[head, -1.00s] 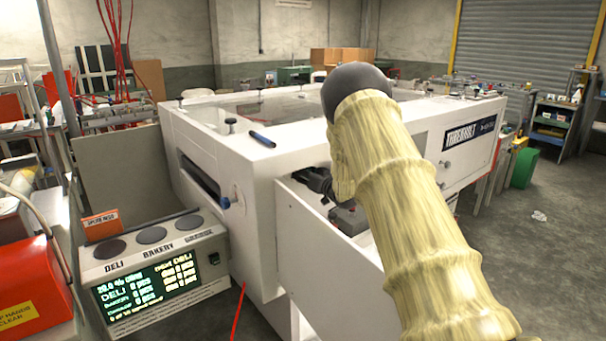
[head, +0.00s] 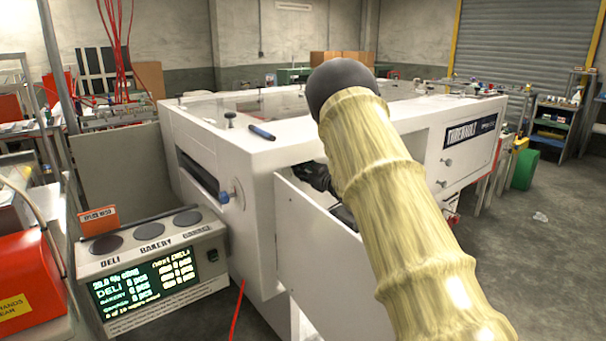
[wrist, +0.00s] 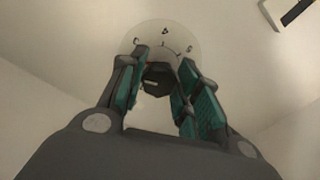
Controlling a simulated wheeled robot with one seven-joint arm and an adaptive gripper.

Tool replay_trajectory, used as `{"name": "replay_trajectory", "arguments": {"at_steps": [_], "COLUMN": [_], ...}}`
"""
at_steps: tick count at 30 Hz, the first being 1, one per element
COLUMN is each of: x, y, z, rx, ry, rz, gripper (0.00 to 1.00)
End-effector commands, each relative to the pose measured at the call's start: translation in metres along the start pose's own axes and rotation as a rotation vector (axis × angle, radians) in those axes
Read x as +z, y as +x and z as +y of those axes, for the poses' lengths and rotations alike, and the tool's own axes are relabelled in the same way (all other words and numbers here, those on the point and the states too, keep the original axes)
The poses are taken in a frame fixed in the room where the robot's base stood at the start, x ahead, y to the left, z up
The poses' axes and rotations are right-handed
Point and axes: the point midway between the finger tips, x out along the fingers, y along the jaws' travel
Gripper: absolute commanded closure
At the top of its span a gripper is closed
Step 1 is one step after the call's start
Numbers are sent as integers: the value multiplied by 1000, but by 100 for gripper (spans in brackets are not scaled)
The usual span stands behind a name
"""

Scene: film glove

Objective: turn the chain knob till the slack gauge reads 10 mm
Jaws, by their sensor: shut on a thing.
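In the wrist view a dark faceted knob (wrist: 157,83), which I take as the chain knob, sits between the teal-padded fingers of my gripper (wrist: 165,66). The fingers are shut on it from both sides. Behind the knob is a pale round dial (wrist: 165,37) with a few marks along its top; they are too small to read. I cannot tell whether this dial is the slack gauge. In the head view my sleeved arm reaches into the opening of the white machine (head: 245,150), and it hides the knob and most of the gripper.
An open white panel (head: 320,235) stands beside my arm. A blue-capped marker (head: 262,132) lies on the machine's top. A counter box (head: 150,265) with a lit screen stands at the left, next to a red housing (head: 30,270).

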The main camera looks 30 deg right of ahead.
Motion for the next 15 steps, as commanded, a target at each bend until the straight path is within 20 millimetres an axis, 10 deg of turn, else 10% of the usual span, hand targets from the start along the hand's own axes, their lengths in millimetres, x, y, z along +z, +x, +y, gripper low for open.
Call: {"name": "replay_trajectory", "arguments": {"at_steps": [15], "x": [2], "y": [0], "z": [0], "rx": [-1], "ry": [-286], "rz": [-2], "gripper": [91]}}
